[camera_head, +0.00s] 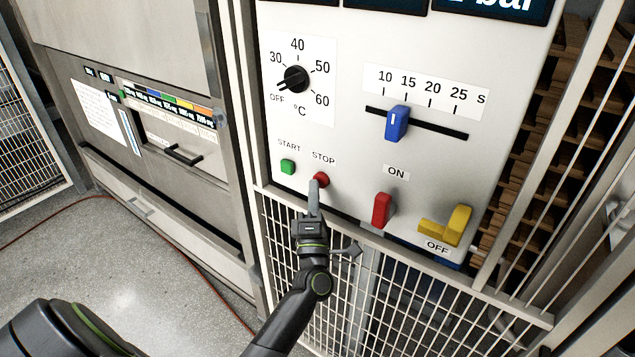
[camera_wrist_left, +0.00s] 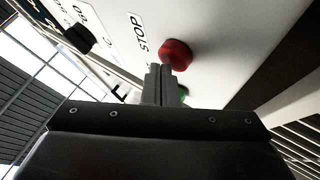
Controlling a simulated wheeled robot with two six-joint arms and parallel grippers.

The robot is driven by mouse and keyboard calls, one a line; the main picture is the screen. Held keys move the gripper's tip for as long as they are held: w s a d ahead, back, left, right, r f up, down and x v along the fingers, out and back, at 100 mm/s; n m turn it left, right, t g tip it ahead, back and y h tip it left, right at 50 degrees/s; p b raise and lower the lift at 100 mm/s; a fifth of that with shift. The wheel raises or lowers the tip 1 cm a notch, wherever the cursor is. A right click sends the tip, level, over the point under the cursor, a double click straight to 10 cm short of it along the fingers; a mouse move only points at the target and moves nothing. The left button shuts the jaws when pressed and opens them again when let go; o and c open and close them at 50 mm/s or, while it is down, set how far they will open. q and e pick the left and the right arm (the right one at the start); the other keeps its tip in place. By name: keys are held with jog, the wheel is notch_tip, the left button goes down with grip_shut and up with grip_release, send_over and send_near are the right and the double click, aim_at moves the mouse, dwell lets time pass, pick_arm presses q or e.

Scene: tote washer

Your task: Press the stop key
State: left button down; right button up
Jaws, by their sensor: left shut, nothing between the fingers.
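The stop key is a round red button (camera_head: 321,179) under the word STOP on the white control panel in the head view. It also shows in the left wrist view as a red knob (camera_wrist_left: 176,54) beside the STOP label. My left gripper (camera_head: 314,184) is shut and empty. Its fingertips are at the lower left edge of the red button in the head view, overlapping it slightly. In the wrist view the fingertips (camera_wrist_left: 158,70) are just beside the button; I cannot tell whether they touch it. My right gripper is not in view.
A green start button (camera_head: 288,167) sits left of the stop key. A red lever (camera_head: 382,210) and a yellow handle (camera_head: 447,228) are to the right. A temperature dial (camera_head: 295,79) and a blue slider (camera_head: 397,123) are above. A white wire grille (camera_head: 375,290) lies below the panel.

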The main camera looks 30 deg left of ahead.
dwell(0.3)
pick_arm(q)
jog(key=shift+s, duration=0.5)
jog(key=s, duration=0.6)
jog(key=shift+a+p, duration=0.25)
jog(key=shift+p, duration=0.1)
dwell(0.6)
